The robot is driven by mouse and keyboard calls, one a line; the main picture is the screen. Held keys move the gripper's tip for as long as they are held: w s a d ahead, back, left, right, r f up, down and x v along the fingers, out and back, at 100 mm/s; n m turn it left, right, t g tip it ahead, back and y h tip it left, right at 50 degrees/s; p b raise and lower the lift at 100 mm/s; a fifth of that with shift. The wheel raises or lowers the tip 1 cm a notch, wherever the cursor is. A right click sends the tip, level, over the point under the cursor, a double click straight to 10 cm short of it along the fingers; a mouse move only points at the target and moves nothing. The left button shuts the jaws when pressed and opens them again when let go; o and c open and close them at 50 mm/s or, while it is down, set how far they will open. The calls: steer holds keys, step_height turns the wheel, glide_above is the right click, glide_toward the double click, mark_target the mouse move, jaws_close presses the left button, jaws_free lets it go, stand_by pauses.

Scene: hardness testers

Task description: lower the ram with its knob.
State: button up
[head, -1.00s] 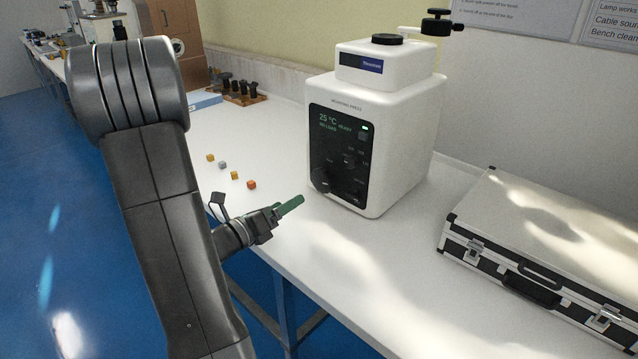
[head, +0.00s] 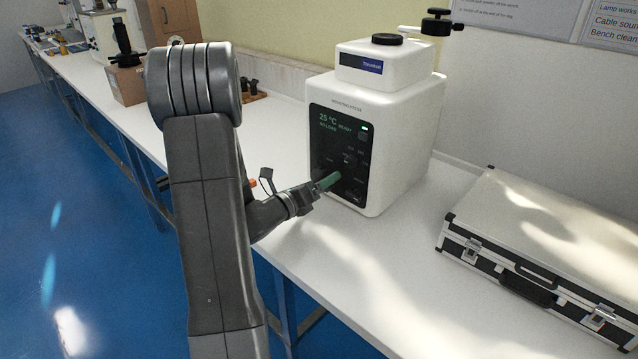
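The white mounting press (head: 398,145) stands upright on the bench, its dark control panel (head: 350,125) facing me. The panel display reads 25 °C; its other lettering is too small to read surely. A small knob (head: 350,159) sits mid-panel, with more small controls lower right. The large lower-left knob is now largely or wholly hidden behind my gripper's green fingertips. My gripper (head: 329,181) points at that lower-left part of the panel. I cannot tell whether it touches the knob, nor whether the fingers are apart or closed.
A silver-edged case (head: 540,255) lies on the bench at right. A black-handled arm (head: 436,22) sticks out above the press. An orange cube (head: 253,183) shows beside my arm. The white bench (head: 350,265) is clear in front of the press.

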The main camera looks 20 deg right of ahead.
steer(key=c, duration=1)
steer(key=shift+n+b, duration=0.3)
steer(key=shift+f+n+b, duration=0.15)
steer(key=shift+n+b, duration=0.6)
steer(key=shift+n, duration=0.05)
steer(key=n+b, duration=0.1)
steer(key=n, duration=0.3)
steer(key=shift+b, duration=0.4)
steer(key=n, duration=0.4)
steer(key=shift+r, duration=0.25)
steer(key=shift+n, duration=1.9)
